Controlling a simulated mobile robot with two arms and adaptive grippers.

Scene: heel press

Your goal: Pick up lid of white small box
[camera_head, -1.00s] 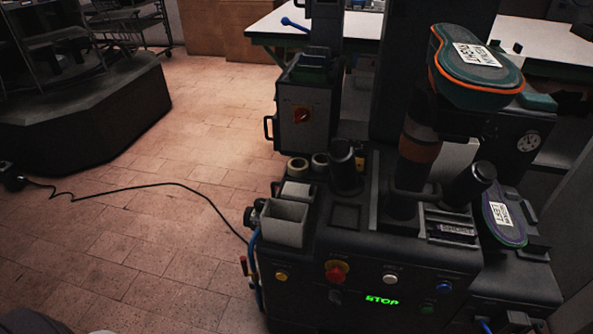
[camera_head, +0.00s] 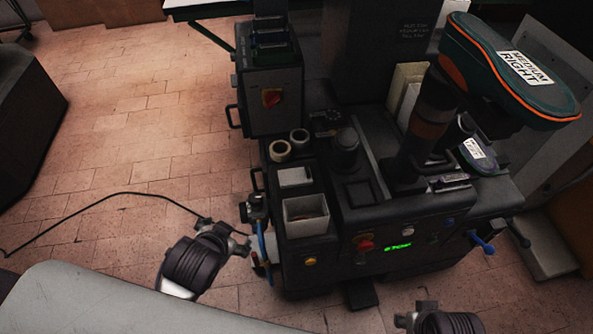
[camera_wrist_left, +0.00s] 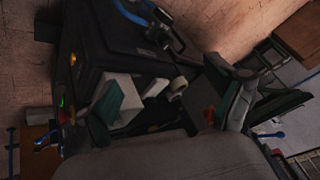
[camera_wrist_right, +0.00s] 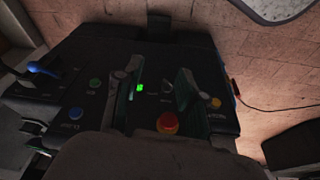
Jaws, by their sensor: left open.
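The white small box (camera_head: 295,177) sits on the machine's left shelf, behind a larger open white box (camera_head: 307,214). Its pale top shows, but I cannot make out the lid's edge. In the left wrist view a small pale box (camera_wrist_left: 155,87) lies between the fingers' lines, apart from them. My left gripper (camera_head: 240,240) is left of the machine, beside its front left corner; its fingers (camera_wrist_left: 172,98) are spread and empty. My right gripper (camera_wrist_right: 156,85) is spread and empty above the control panel; in the head view only its arm shows at the bottom edge.
Two tape rolls (camera_head: 289,145) stand behind the small box. A dark cylinder (camera_head: 345,148) rises to its right. A red stop button (camera_head: 365,244) and a hose with fittings (camera_head: 262,245) are at the machine's front and left side.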

